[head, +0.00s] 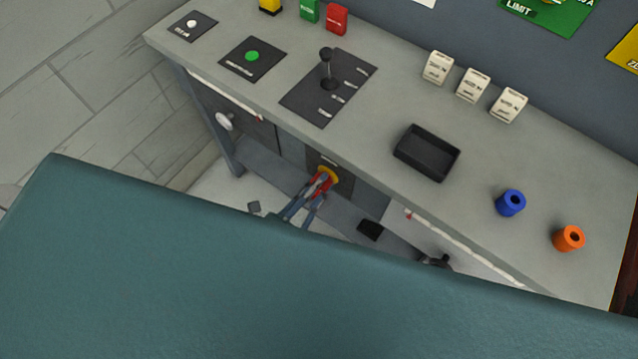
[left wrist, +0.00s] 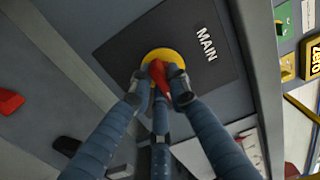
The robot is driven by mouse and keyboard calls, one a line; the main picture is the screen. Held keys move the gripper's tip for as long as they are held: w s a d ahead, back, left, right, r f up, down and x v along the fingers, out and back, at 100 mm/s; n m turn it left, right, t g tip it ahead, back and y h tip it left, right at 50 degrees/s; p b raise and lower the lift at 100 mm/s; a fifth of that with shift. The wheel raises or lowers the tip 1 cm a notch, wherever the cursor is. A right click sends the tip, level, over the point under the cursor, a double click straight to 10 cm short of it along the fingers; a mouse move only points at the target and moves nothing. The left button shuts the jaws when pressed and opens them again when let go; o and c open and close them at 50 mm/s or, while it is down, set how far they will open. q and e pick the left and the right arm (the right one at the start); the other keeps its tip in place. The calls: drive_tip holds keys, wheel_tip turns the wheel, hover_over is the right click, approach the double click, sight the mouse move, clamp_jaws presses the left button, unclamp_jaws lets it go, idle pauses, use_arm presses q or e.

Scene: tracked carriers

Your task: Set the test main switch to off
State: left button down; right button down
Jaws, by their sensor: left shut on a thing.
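The main switch has a red handle (left wrist: 157,76) on a yellow round base (left wrist: 152,58), set on a dark plate (left wrist: 110,42) marked MAIN. In the head view its yellow base (head: 329,172) shows on the front of the bench, below the worktop edge. My left gripper (left wrist: 160,84) is shut on the red handle, with its blue jointed fingers around it; it also shows in the head view (head: 318,187). The fingers cover part of the handle. I cannot read an on or off mark. My right gripper is not in view.
The grey worktop (head: 385,125) overhangs the switch and carries a black lever (head: 327,56), a green button (head: 252,56), a black tray (head: 427,153), and blue (head: 511,202) and orange (head: 568,238) rings. A silver knob (head: 224,121) sits on the bench front, left of the switch.

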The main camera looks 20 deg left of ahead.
use_arm(q)
drive_tip(key=shift+n, duration=0.3)
drive_tip(key=n+p, duration=0.1)
drive_tip(key=n, duration=0.3)
drive_tip(key=shift+d+n, duration=0.1)
drive_tip(key=shift+n, duration=0.2)
drive_tip(key=n+p, duration=0.1)
drive_tip(key=n, duration=0.3)
drive_tip(key=shift+s+r, duration=0.1)
drive_tip(key=n, duration=0.5)
drive_tip(key=shift+d+p, duration=0.1)
drive_tip(key=shift+p, duration=0.3)
drive_tip(key=n, duration=0.3)
drive_tip(key=shift+r, duration=0.1)
drive_tip(key=shift+n, duration=0.3)
drive_tip(key=c, duration=1.7)
unclamp_jaws()
